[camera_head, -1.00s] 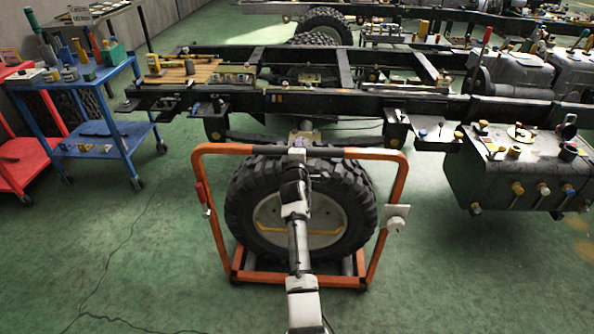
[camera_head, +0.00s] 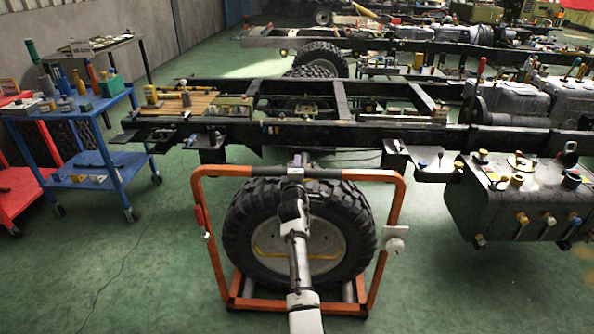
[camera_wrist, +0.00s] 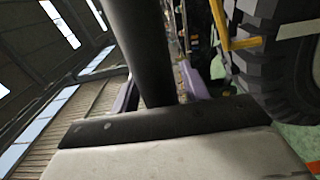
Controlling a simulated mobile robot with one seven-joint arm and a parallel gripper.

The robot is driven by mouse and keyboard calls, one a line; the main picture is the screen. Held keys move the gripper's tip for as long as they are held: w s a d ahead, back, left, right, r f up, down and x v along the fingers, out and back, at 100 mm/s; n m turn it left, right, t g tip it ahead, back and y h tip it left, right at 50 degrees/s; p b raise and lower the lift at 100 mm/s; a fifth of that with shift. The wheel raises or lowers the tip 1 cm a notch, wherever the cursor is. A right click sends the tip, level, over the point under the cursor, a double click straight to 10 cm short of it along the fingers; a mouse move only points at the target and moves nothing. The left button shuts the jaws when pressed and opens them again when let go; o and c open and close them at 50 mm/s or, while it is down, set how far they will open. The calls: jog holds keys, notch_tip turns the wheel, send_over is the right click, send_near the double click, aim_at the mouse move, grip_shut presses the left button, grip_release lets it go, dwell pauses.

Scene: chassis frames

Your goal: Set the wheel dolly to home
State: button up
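The wheel dolly (camera_head: 207,250) is an orange tubular frame standing upright on the green floor near me. A large black tyre (camera_head: 244,232) with a pale hub sits in its base. The dolly's top bar has a black grip section (camera_head: 332,174). My gripper (camera_head: 295,172) is at the middle of that bar, with my arm reaching over the wheel. In the wrist view, the black bar (camera_wrist: 143,45) runs between the two purple fingers (camera_wrist: 158,92), which lie close along both sides and appear shut on it. The tyre also shows at the right there.
A black truck chassis rail (camera_head: 345,136) runs across just behind the dolly. A dark tank (camera_head: 478,215) hangs at right. A blue tool cart (camera_head: 100,165) and a red cart (camera_head: 18,190) stand at left. Green floor is open in front and at both sides of the dolly.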

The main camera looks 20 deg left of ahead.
jog(key=shift+s, duration=0.1)
jog(key=b+v, duration=0.1)
jog(key=v, duration=1.2)
jog(key=shift+s, duration=0.35)
jog(key=shift+d, duration=0.1)
